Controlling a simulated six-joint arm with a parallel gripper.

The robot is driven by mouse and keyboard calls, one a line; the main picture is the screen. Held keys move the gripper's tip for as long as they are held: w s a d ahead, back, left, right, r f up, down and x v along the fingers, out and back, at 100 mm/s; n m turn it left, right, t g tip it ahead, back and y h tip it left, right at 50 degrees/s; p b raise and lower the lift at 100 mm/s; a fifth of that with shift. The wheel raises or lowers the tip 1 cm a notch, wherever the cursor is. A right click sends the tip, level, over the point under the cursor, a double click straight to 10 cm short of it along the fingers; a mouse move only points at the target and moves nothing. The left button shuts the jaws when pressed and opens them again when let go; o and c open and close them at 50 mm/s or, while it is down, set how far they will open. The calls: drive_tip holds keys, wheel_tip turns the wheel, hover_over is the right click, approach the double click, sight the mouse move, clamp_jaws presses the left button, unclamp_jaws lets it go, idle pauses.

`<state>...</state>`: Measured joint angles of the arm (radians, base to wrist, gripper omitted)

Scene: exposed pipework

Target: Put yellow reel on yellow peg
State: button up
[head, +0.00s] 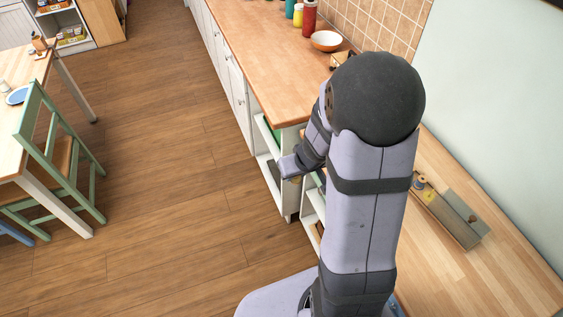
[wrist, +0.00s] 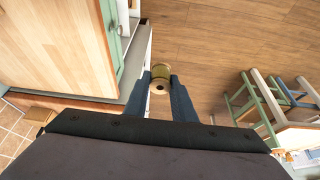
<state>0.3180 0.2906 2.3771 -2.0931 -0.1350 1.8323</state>
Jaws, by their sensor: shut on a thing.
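The yellow reel (wrist: 160,73), a wooden spool with a dull yellow winding, is between the two fingers of my gripper (wrist: 161,88) in the wrist view. The fingers are shut on it from both sides. In the head view my gripper (head: 288,168) hangs beside the end of the kitchen counter, over the shelf side, and the reel is mostly hidden. A wooden rack (head: 448,222) lies on the worktop at the right, with small spool-like and yellow parts at its far end. Which part is the yellow peg I cannot tell.
The rack's worktop (head: 500,275) is behind my arm. Open shelves (head: 268,170) are close to my gripper. The wooden floor (head: 160,170) is clear; a green chair (head: 55,155) stands left.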

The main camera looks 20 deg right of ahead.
drive_tip(key=s+d+r+m+h+p, duration=0.1)
drive_tip(key=d+m+p, duration=0.1)
drive_tip(key=d, duration=1)
drive_tip(key=d+r+m+p, duration=0.1)
drive_tip(key=d+p, duration=0.2)
drive_tip(key=d, duration=1)
drive_tip(key=s+d+m+h+p, duration=0.1)
drive_tip(key=s+d+m+p, duration=0.1)
drive_tip(key=s+d, duration=1.3)
drive_tip(key=shift+s+d+f+m+g+p, duration=0.2)
drive_tip(key=shift+d+m+g+p, duration=0.1)
drive_tip(key=shift+d, duration=0.5)
drive_tip(key=shift+r+p, duration=0.15)
drive_tip(key=shift+p, duration=0.55)
drive_tip(key=shift+f+b, duration=1)
drive_tip(key=shift+f, duration=2)
drive_tip(key=shift+p, duration=0.95)
